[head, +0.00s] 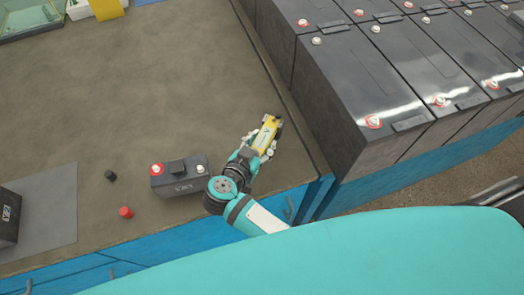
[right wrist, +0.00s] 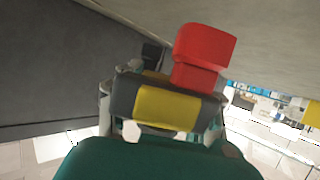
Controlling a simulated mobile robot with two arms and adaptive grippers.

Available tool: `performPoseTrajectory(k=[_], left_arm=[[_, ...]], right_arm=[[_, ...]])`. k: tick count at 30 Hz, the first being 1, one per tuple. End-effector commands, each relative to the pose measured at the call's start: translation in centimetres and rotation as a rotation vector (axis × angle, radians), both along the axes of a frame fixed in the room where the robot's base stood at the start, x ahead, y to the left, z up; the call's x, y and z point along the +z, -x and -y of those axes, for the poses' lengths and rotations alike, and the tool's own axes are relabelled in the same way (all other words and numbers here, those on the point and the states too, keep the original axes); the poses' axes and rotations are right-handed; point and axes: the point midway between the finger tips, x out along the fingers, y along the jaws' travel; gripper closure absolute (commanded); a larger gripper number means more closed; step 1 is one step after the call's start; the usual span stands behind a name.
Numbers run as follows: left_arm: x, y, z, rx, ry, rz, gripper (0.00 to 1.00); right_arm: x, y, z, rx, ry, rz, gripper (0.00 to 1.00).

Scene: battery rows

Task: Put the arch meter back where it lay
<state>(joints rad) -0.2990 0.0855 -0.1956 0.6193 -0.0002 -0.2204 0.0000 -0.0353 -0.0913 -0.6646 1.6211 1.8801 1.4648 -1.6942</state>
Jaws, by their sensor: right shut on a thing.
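The arch meter (head: 266,134) has a yellow body with dark ends. My right gripper (head: 262,141) is shut on it near the right edge of the bench, close to the battery rows. In the right wrist view the meter (right wrist: 168,107) lies across the jaws, its yellow band between dark grey parts. A red block (right wrist: 205,55) and a smaller dark block (right wrist: 152,54) stick out beyond it. Its height above the bench top is hard to tell. My left gripper is not in view.
A small dark battery (head: 180,178) stands left of my right wrist on the brown bench top (head: 150,80). A black cap (head: 110,176) and a red cap (head: 126,212) lie left of it. Large battery rows (head: 350,85) stand to the right. The bench's middle is clear.

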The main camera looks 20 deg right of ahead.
Motion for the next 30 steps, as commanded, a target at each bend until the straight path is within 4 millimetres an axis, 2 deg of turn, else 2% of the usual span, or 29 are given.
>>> performPoseTrajectory(k=[9,20,21,27,30], left_arm=[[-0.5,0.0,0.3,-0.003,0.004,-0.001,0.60],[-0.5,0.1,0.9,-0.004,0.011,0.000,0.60],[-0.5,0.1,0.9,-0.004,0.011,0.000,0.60],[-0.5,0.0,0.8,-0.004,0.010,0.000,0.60],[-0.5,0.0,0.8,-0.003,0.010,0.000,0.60]], right_arm=[[-3.7,0.0,0.0,0.001,0.002,0.001,1.00],[-4.1,0.0,0.0,0.001,-0.001,0.001,1.00],[-4.3,0.0,0.0,0.001,-0.001,0.000,0.61],[-4.2,0.0,0.0,0.001,-0.001,0.000,0.36],[-4.2,0.0,0.0,0.001,-0.001,0.000,0.36]])
